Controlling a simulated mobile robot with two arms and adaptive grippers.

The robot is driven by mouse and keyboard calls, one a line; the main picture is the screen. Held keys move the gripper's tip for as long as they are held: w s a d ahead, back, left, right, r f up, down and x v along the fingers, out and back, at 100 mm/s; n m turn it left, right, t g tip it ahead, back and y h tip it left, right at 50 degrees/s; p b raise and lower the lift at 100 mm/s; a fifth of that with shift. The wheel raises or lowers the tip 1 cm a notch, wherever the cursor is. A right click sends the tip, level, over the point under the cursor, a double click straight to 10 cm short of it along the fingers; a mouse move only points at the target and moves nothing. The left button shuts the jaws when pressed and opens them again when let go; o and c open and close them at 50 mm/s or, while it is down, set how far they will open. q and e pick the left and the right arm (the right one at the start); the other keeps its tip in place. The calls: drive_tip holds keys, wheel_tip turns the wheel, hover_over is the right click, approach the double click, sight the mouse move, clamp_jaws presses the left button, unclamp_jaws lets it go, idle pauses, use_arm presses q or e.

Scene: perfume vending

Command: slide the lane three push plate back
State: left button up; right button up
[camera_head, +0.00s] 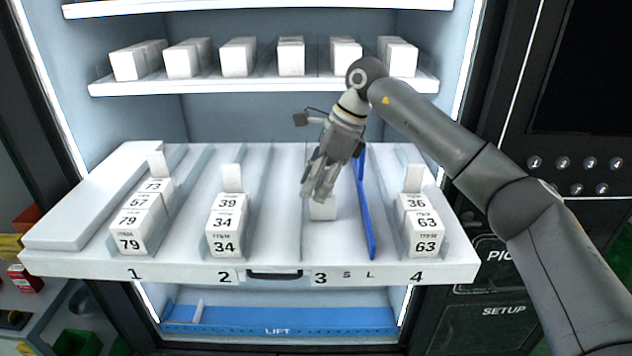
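The pulled-out white shelf has numbered lanes. In lane three a small white block (323,210), apparently the push plate, stands about midway along the lane, with no boxes in front of it. My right gripper (318,192) points down into lane three, its fingertips right above and behind this block. The fingers look close together and partly cover the block; I cannot tell whether they touch it or are shut. My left gripper is not in view.
Lanes one (143,218), two (226,222) and four (417,222) hold white boxes with upright white plates behind them. A blue divider (365,205) stands right of my gripper. Another shelf (265,86) with boxes is above; a blue lift tray (280,318) is below.

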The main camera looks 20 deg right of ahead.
drive_tip(key=shift+r, duration=0.15)
drive_tip(key=shift+d+r, duration=0.2)
drive_tip(key=shift+r, duration=0.15)
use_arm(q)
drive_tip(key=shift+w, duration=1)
use_arm(e)
drive_tip(key=v, duration=1)
drive_tip(key=shift+r, duration=0.4)
drive_tip(key=shift+s+d+f, duration=0.1)
drive_tip(key=shift+s+d, duration=0.05)
